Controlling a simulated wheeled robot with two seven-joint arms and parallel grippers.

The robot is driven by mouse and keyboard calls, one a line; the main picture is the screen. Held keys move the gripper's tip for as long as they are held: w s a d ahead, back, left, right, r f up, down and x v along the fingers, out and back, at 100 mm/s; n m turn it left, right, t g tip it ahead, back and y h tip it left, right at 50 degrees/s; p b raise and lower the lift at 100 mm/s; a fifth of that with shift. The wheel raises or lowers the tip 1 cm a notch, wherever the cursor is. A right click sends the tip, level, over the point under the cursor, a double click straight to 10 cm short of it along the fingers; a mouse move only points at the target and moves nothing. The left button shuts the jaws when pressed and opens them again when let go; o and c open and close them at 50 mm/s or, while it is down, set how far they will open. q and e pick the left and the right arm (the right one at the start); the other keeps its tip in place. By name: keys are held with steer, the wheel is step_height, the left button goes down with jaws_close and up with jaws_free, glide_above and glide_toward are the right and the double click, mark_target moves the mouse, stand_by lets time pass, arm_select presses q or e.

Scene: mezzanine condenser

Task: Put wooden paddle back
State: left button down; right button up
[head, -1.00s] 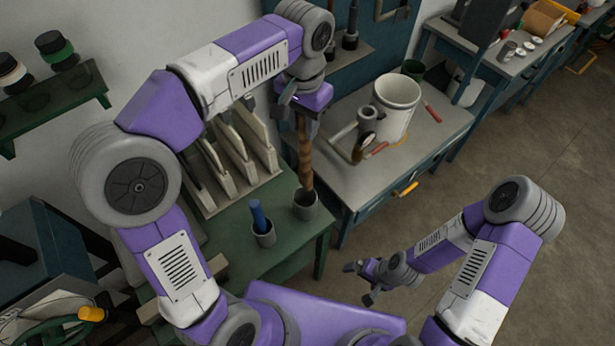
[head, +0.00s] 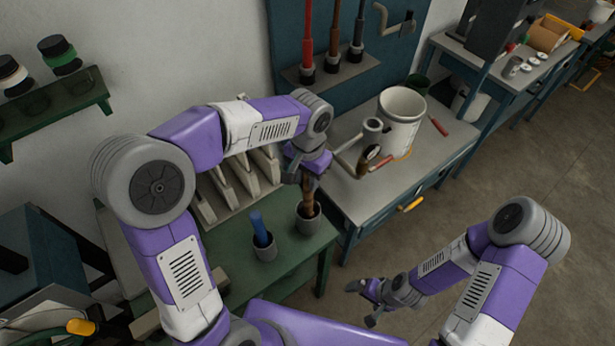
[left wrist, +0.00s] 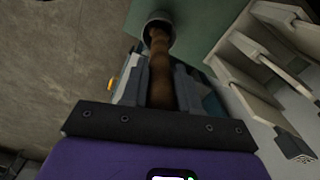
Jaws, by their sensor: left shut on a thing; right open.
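The brown wooden paddle (head: 308,199) is upright, its lower end in the mouth of a grey cup (head: 308,222) on the green bench. My left gripper (head: 307,178) is shut on the paddle a little above the cup. In the left wrist view the paddle (left wrist: 160,65) runs from between the fingers into the cup (left wrist: 170,22). How deep its end sits is hidden. My right gripper (head: 366,303) is open and empty, low over the floor side, away from the bench.
A second grey cup (head: 264,249) with a blue handle (head: 260,228) stands close left. Pale upright racks (head: 232,183) stand behind. The side table (head: 380,192) holds a white bucket (head: 402,118) and a metal tool (head: 372,133).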

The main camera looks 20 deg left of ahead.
arm_select(q)
steer(key=shift+f, duration=0.1)
steer(key=c, duration=0.8)
jaws_free()
steer(key=shift+c, duration=0.2)
steer(key=shift+r, duration=0.3)
step_height(320, 180, up, 12)
steer(key=shift+f+p, duration=0.1)
steer(key=shift+p, duration=1)
